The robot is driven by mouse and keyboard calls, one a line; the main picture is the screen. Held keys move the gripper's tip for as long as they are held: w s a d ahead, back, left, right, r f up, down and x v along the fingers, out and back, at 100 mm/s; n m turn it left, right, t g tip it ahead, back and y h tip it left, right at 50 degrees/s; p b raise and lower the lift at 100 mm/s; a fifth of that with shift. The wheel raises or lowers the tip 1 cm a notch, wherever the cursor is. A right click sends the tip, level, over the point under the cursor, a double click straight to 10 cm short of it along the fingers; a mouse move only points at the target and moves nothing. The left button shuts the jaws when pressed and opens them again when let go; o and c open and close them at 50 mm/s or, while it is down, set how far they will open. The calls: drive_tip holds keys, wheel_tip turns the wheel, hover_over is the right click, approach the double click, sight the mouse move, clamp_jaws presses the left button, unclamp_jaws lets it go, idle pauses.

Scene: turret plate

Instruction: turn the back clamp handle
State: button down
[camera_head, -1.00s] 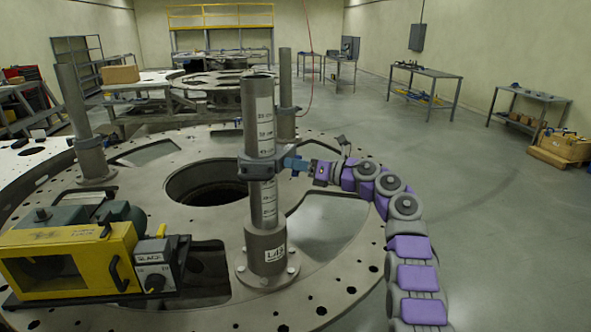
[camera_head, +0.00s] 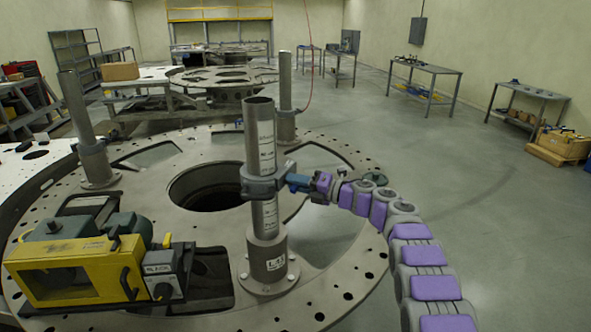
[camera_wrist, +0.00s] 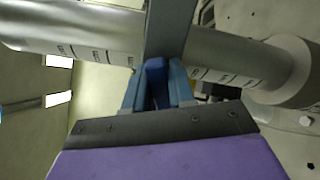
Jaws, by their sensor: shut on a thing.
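A grey clamp (camera_head: 258,187) wraps around the nearest upright post (camera_head: 265,220), partway up. My gripper (camera_head: 298,182) reaches it from the right. In the wrist view, the blue fingers of my gripper (camera_wrist: 159,90) are shut on a dark blue clamp handle (camera_wrist: 157,75) that sticks out from the clamp's grey body (camera_wrist: 168,28). The fingers cover part of the handle.
The posts stand on a large round plate (camera_head: 330,285) with a dark central hole (camera_head: 205,187) and several cutouts. A yellow machine (camera_head: 75,270) sits on its front left. Open floor (camera_head: 450,190) lies to the right, with tables (camera_head: 425,80) beyond.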

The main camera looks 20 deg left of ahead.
drive_tip(key=m+p, duration=0.4)
drive_tip(key=p, duration=0.1)
drive_tip(key=shift+w+d+p, duration=0.2)
drive_tip(key=shift+p, duration=0.1)
drive_tip(key=shift+m+p, duration=0.3)
drive_tip(key=shift+f, duration=0.2)
drive_tip(key=c, duration=1.3)
unclamp_jaws()
drive_tip(key=shift+o, duration=1.3)
drive_tip(key=shift+w+f, duration=0.15)
drive_tip(key=shift+w, duration=0.1)
drive_tip(key=shift+s+r, duration=0.2)
drive_tip(key=shift+s, duration=0.05)
drive_tip(key=d, duration=1.7)
drive_tip(key=shift+s+d+b, duration=0.15)
drive_tip(key=shift+s+b, duration=0.2)
drive_tip(key=shift+b, duration=0.05)
